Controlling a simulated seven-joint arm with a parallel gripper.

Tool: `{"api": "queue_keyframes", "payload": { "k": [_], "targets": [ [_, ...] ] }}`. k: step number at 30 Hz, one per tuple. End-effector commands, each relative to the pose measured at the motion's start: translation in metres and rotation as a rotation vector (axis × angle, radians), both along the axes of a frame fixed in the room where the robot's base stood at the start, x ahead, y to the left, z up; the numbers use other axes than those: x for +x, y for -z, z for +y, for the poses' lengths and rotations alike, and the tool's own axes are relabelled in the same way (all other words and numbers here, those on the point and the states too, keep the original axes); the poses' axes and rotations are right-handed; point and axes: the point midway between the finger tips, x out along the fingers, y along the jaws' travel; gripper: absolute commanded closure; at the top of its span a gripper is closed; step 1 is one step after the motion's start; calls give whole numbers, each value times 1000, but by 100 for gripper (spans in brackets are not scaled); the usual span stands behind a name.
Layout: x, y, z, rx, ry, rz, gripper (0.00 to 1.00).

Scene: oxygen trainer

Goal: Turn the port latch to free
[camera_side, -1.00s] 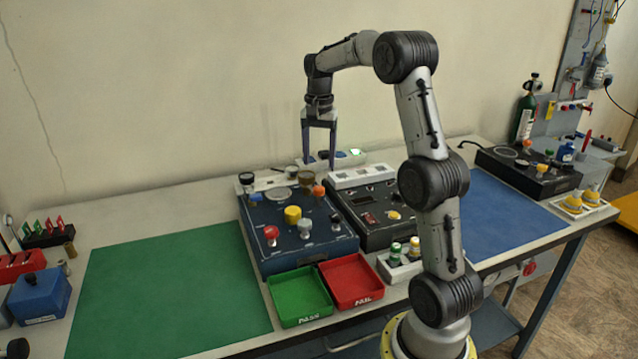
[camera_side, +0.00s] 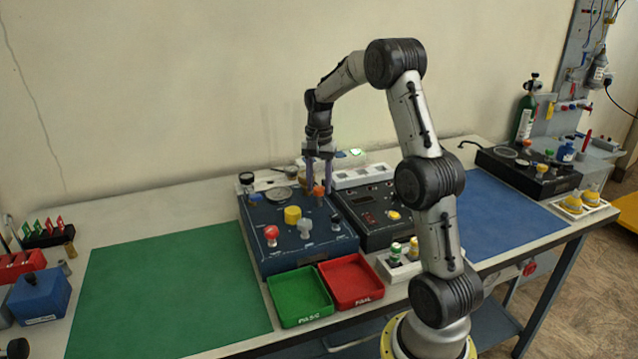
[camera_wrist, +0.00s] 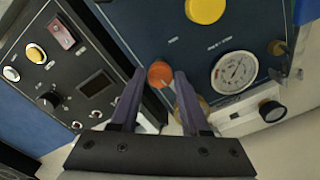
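An orange round knob (camera_side: 318,191) with a pale pointer mark stands at the back right of the dark blue panel (camera_side: 285,255); it looks like the port latch, but I cannot read a label for it. In the wrist view the knob (camera_wrist: 160,75) sits between the tips of my two fingers. My gripper (camera_side: 319,192) points down at the knob. Its fingers (camera_wrist: 160,78) are apart, one on each side of the knob, with no clear grip on it. I cannot tell whether either finger touches it.
The blue panel also carries a yellow button (camera_side: 292,215), a red knob (camera_side: 271,233), a grey knob (camera_side: 305,226) and a gauge (camera_wrist: 234,72). A black panel (camera_side: 375,218) stands close on the right. Green (camera_side: 300,318) and red (camera_side: 352,300) trays lie in front.

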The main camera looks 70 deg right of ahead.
Motion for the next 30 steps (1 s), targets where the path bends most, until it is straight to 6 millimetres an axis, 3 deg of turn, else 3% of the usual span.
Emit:
{"api": "queue_keyframes", "payload": {
  "k": [1,7,20,30],
  "targets": [
    [0,0,0,0,0,0,65],
    [0,0,0,0,0,0,100],
    [0,0,0,0,-50,0,100],
    [0,-1,0,-1,-289,-1,100]
  ]
}}
